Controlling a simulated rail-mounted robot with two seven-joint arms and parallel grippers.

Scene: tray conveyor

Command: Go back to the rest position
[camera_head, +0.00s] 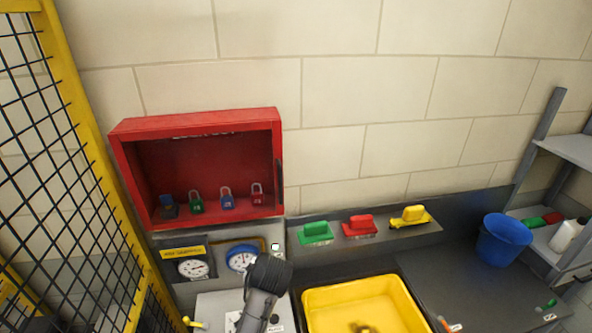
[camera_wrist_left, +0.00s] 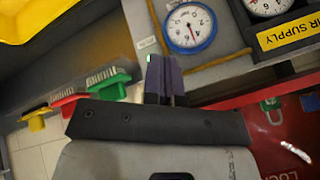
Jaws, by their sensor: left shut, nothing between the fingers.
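My left gripper (camera_wrist_left: 165,75) shows in the left wrist view with its two dark fingers together and nothing between them. In that view the fingers are just beside the blue-rimmed gauge (camera_wrist_left: 189,28); I cannot tell whether they touch the panel. In the head view my left arm rises from the bottom, and its dark end lies just right of and below the same blue-rimmed gauge (camera_head: 241,259). The fingers cannot be made out there. My right gripper is in neither view.
A red open cabinet (camera_head: 197,115) with several padlocks hangs above the gauges. Green (camera_head: 316,232), red (camera_head: 359,226) and yellow (camera_head: 410,216) brushes sit on a ledge. A yellow tray (camera_head: 415,318), a blue bucket (camera_head: 503,240) and a mesh fence (camera_head: 85,110) are nearby.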

